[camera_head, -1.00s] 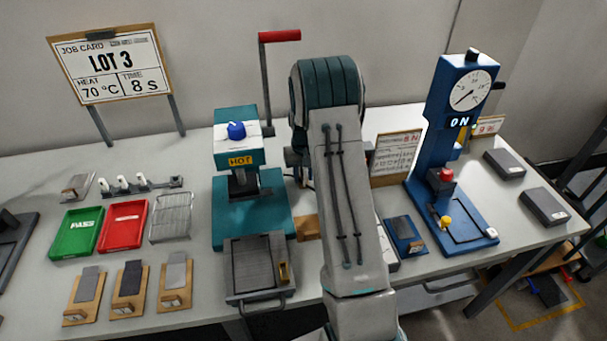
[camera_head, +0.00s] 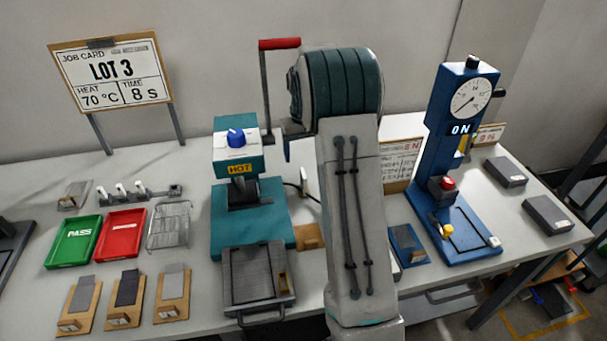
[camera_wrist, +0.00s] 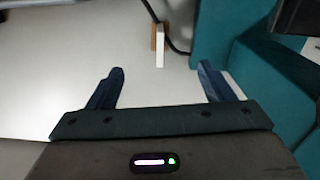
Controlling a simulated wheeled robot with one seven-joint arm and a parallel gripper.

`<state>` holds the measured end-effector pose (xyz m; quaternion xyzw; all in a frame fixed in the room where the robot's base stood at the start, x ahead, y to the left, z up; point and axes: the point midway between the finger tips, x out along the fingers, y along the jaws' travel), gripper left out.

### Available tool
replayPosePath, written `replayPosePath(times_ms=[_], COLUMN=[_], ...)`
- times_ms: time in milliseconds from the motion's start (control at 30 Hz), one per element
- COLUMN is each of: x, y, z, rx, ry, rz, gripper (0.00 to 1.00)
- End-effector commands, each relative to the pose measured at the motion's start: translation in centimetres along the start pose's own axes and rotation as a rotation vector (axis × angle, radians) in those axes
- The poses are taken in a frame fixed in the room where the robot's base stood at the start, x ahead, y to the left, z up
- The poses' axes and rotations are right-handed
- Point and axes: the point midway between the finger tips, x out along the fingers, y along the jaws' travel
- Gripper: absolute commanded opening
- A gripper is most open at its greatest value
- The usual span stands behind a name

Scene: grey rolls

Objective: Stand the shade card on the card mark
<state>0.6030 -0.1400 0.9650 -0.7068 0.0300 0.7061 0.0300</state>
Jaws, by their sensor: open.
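My gripper (camera_wrist: 161,70) is open and empty in the wrist view, its two dark blue fingers spread over the pale table. A narrow white upright piece with a brown edge (camera_wrist: 160,48) stands beyond the fingertips, roughly in line with the gap between them. It looks like the shade card seen nearly edge-on, but I cannot be sure. A thin white upright piece (camera_head: 304,181) also shows in the head view, between the teal press and my arm. I cannot make out the card mark.
The teal hot press (camera_head: 248,222) stands left of my arm; it also shows at the wrist view's right (camera_wrist: 222,35). A black cable (camera_wrist: 172,38) runs behind the white piece. The blue gauge stand (camera_head: 452,190) is right. A wooden block (camera_head: 309,237) lies beside the press.

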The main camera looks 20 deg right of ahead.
Motion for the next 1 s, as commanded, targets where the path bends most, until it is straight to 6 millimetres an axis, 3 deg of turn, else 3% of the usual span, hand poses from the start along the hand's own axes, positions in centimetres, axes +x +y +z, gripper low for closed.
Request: replayPosePath(times_ms=[600, 800, 1000], x=[-0.7, -1.2, 0.0], y=[0.5, 0.6, 0.5], z=[-0.4, -0.3, -0.3], rx=[-1.182, -1.411, -1.463], ry=[0.002, 0.0, -0.003], rz=[0.001, 0.0, -0.003], gripper=[0.75, 0.75, 0.75])
